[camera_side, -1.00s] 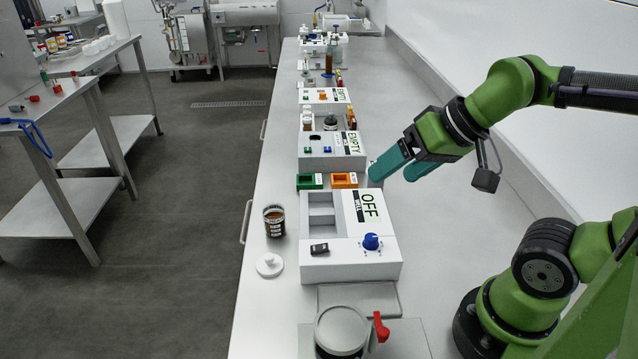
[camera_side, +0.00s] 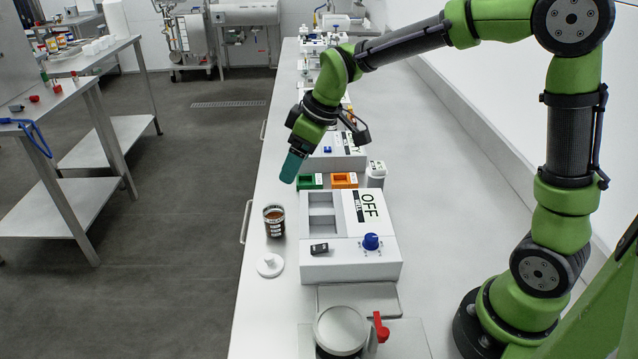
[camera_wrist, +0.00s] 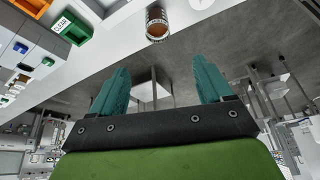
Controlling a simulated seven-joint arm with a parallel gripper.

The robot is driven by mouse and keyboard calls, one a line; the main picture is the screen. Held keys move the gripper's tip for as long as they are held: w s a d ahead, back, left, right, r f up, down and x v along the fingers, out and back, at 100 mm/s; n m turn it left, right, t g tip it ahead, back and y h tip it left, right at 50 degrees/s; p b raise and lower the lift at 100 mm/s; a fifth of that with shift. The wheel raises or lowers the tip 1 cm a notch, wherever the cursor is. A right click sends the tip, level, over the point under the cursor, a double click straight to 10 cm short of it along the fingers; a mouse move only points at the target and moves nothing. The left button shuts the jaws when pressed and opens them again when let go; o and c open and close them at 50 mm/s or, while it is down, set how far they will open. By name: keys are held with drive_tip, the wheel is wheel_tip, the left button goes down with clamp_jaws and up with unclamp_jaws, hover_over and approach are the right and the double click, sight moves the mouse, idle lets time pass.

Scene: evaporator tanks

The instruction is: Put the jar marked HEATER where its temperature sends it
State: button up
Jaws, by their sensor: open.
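A glass jar of brown liquid (camera_side: 274,226) stands upright on the bench, left of the white box reading OFF and WELL (camera_side: 350,262). Its dark band carries writing too small to read, so I cannot tell whether it says HEATER. The jar also shows at the top of the wrist view (camera_wrist: 157,24). The box has two square recesses, a black switch with a blank-looking face and a blue knob. My gripper (camera_side: 290,170) is open and empty, above and beyond the jar; both fingers show apart in the wrist view (camera_wrist: 163,82).
A green tray (camera_side: 310,182), reading CLEAR in the wrist view, and an orange tray (camera_side: 344,182) sit behind the box. A white bottle (camera_side: 376,174) stands right of them. A white knobbed lid (camera_side: 269,266) lies before the jar. A red-handled round device (camera_side: 342,330) is nearest.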

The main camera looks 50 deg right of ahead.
drive_tip(key=x, duration=1.7)
drive_tip(key=shift+d, duration=0.2)
drive_tip(key=c, duration=1.3)
drive_tip(key=shift+w+r, duration=0.1)
drive_tip(key=shift+r, duration=0.45)
wheel_tip(320, 180, up, 9)
drive_tip(key=s+d+r+m+h, duration=0.1)
drive_tip(key=s+d+r+m, duration=0.25)
drive_tip(key=s, duration=0.35)
drive_tip(key=s+d+r+m+h, duration=0.1)
drive_tip(key=s+d+r+m, duration=0.1)
drive_tip(key=s+d, duration=0.35)
drive_tip(key=n+y, duration=0.2)
drive_tip(key=n, duration=0.4)
hover_over(273, 209)
drive_tip(key=s+a, duration=0.1)
drive_tip(key=s, duration=0.1)
drive_tip(key=f, duration=0.5)
drive_tip(key=shift+w+a+f, duration=0.1)
drive_tip(key=shift+w+f, duration=0.1)
drive_tip(key=shift+f, duration=0.05)
